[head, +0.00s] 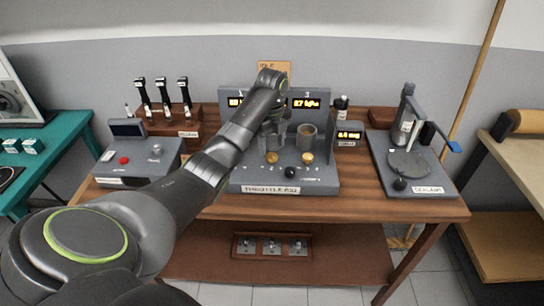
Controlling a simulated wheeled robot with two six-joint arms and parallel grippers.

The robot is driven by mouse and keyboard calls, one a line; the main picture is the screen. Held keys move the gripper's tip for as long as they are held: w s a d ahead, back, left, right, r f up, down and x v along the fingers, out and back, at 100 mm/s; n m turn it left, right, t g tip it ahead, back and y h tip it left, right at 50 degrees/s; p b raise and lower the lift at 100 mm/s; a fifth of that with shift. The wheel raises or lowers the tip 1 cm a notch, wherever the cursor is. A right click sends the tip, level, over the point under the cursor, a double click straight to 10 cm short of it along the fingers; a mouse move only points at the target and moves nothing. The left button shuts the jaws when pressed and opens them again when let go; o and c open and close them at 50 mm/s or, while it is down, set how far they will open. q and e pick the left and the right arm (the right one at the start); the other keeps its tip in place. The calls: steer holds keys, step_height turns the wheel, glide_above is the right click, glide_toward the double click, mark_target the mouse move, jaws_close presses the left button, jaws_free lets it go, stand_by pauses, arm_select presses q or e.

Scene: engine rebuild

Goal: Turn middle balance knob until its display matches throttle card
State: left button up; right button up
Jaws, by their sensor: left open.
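The grey throttle rig (325,180) stands mid-bench with a label on its front edge. Two brass knobs, a left one (271,158) and a right one (307,158), and a black knob (290,172) sit on its deck. My left gripper (271,145) points down, open, just above or behind the left brass knob; contact cannot be told. My right gripper is not in view.
A cylindrical cup (306,135) on the rig is right of my gripper. A small lit meter (349,135) and a grey scale-like stand (412,165) are further right. A grey box with a red button (135,158) and a rack (185,125) are left.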

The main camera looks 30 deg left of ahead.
mark_target(272, 155)
arm_select(q)
steer(key=shift+f, duration=1.7)
steer(key=c, duration=1)
steer(key=shift+o, duration=0.2)
steer(key=shift+p, duration=0.3)
